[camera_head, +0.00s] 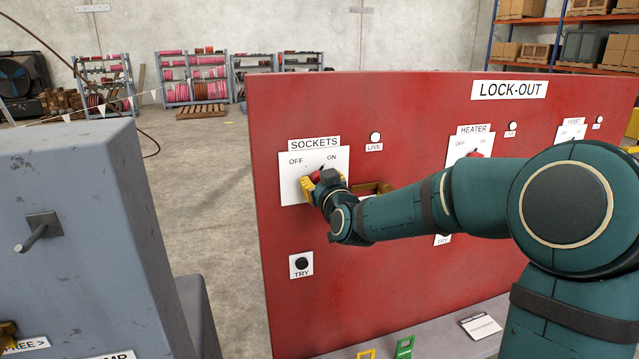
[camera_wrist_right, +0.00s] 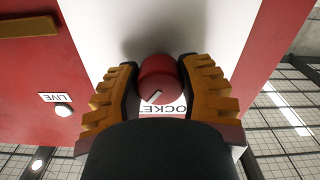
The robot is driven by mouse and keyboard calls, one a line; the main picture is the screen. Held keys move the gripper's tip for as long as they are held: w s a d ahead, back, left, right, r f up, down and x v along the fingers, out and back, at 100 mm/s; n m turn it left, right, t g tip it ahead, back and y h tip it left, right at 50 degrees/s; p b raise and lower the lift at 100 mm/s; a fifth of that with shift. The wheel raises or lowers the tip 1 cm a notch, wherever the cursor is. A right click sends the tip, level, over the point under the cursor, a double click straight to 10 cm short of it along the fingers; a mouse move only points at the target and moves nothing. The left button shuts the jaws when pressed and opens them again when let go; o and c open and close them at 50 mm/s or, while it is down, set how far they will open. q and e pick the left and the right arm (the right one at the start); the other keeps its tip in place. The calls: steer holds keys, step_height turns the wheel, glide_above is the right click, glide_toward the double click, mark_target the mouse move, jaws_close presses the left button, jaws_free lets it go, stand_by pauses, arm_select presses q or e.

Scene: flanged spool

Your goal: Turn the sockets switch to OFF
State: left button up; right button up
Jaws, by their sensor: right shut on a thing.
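The SOCKETS switch is a red round knob (camera_head: 316,176) on a white plate (camera_head: 290,188) at the left of the red LOCK-OUT panel. OFF is printed at its upper left, ON at its upper right. My right gripper (camera_head: 311,184) is shut on the knob. In the right wrist view the knob (camera_wrist_right: 160,76) sits between the two yellow fingers, and the panel appears upside down. The white pointer mark at the knob's lower left there corresponds to the ON side. My left gripper is not in view.
A white LIVE lamp (camera_head: 375,137) is right of the plate. A black TRY button (camera_head: 301,264) is below it. The HEATER switch (camera_head: 474,153) is farther right, partly behind my right arm. Green (camera_head: 404,347) and yellow tags lie on the ledge. A grey box (camera_head: 90,210) stands left.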

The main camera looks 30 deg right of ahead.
steer(key=n+b, duration=0.1)
steer(key=n, duration=0.5)
steer(key=shift+n+b, duration=0.3)
steer(key=n, duration=0.3)
steer(key=shift+n, duration=0.4)
steer(key=n+p, duration=0.1)
steer(key=n, duration=0.3)
steer(key=shift+n, duration=0.6)
steer(key=o, duration=1.2)
steer(key=v, duration=1.2)
